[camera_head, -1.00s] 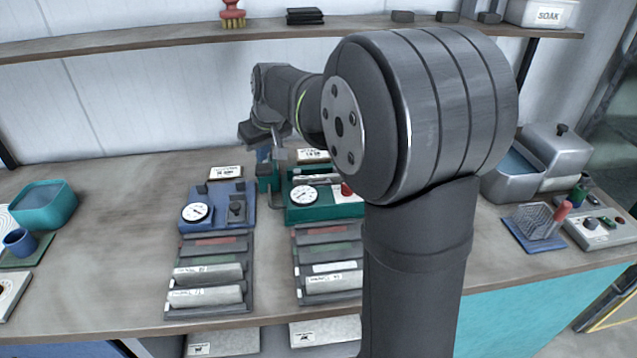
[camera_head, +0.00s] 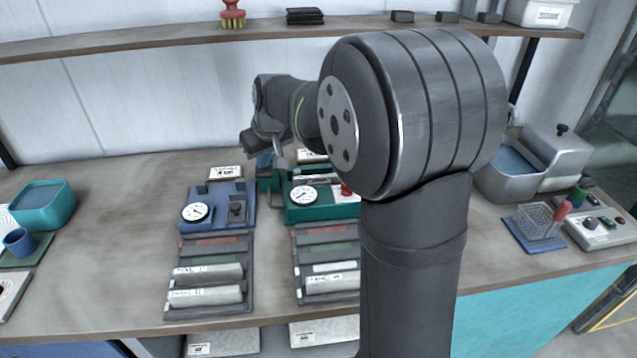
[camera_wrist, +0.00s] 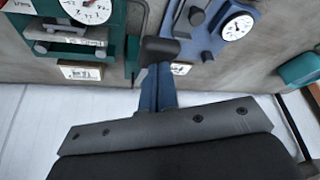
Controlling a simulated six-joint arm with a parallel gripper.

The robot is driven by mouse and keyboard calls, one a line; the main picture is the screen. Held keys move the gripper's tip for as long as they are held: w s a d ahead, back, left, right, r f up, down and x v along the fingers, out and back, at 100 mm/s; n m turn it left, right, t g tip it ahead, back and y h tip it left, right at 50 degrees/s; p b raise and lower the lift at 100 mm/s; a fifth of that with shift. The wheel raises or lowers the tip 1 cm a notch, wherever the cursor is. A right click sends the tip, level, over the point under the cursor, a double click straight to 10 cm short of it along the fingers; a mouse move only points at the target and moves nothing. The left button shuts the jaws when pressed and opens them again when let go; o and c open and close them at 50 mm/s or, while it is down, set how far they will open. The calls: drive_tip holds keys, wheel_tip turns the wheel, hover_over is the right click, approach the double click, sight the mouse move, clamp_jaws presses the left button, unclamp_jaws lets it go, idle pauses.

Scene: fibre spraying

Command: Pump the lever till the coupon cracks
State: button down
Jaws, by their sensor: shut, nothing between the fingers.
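The green press (camera_head: 322,212) stands at mid-bench with a round dial (camera_head: 302,195); it also shows at upper left in the wrist view (camera_wrist: 127,72). A pale bar, apparently the coupon (camera_wrist: 82,42), lies across it; I cannot tell whether it is cracked. The lever's dark handle (camera_wrist: 161,49) sits at the end of a grey rod beside the green press. My gripper (camera_wrist: 158,78) is shut with nothing between its blue fingers. The fingertips are at the handle, which partly hides them; contact is unclear. In the head view my gripper (camera_head: 264,158) is partly hidden behind the press's left side.
A blue press (camera_head: 218,212) with its own dial stands to the left. Racks with labelled bars (camera_head: 248,296) lie in front of both presses. A teal tub (camera_head: 72,208) is at far left. A grey lidded bath (camera_head: 560,160) and control box (camera_head: 606,236) are at right.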

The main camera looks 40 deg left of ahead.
sight(267, 171)
drive_tip(key=shift+f, duration=2.8)
drive_tip(key=shift+r, duration=3.25)
drive_tip(key=shift+w, duration=0.1)
